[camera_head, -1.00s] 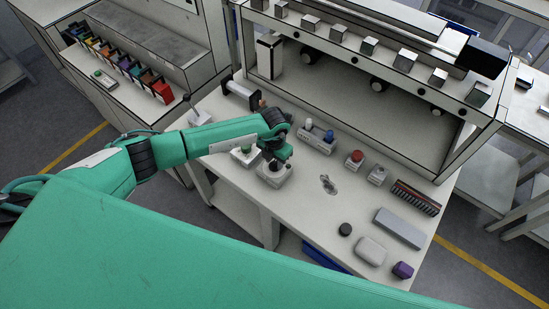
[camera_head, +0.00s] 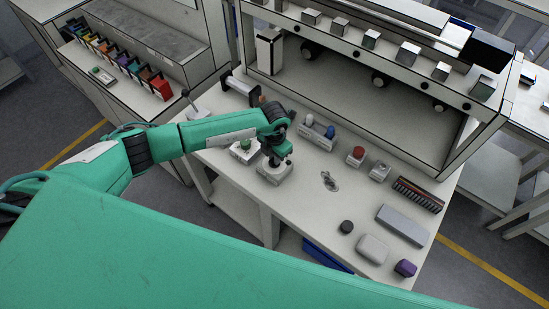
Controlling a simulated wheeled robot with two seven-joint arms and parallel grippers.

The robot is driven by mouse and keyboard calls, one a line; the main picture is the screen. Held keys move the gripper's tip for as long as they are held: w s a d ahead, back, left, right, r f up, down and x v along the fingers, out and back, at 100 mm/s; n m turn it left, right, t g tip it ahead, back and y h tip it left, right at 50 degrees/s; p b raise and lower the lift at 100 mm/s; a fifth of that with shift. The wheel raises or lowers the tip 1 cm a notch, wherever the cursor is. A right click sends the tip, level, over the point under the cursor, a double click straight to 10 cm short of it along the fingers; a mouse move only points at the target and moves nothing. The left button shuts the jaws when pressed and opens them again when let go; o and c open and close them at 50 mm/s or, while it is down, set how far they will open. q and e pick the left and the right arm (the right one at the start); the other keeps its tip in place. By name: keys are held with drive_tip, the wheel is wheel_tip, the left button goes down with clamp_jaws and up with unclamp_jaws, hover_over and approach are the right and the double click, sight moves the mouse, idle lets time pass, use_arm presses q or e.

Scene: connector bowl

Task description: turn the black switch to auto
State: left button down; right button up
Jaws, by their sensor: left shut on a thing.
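The switch is a black knob on a grey-white box (camera_head: 270,176) on the workbench, left of the bench's middle. My left gripper (camera_head: 274,161) points down on top of this box and is shut on the black switch. The fingers cover most of the knob, so its pointing direction and any auto mark cannot be read. My right gripper is not in view.
A box with a green button (camera_head: 245,149) stands close to the left of the switch box. A red button box (camera_head: 355,156), a toggle box (camera_head: 379,171), a black puck (camera_head: 346,227) and a purple block (camera_head: 405,268) lie to the right. A shelf unit (camera_head: 380,110) bounds the back.

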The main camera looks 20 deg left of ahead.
use_arm(q)
drive_tip(key=m+b, duration=0.1)
drive_tip(key=b, duration=0.1)
drive_tip(key=m+b, duration=0.3)
drive_tip(key=b, duration=0.1)
drive_tip(key=shift+f+m, duration=0.25)
drive_tip(key=shift+m, duration=0.15)
drive_tip(key=shift+r+m+b, duration=0.3)
drive_tip(key=shift+m+b, duration=1.1)
drive_tip(key=shift+b, duration=0.25)
drive_tip(key=c, duration=1.4)
unclamp_jaws()
drive_tip(key=shift+c, duration=0.2)
wheel_tip(320, 180, up, 14)
drive_tip(key=b, duration=0.3)
drive_tip(key=shift+b, duration=0.35)
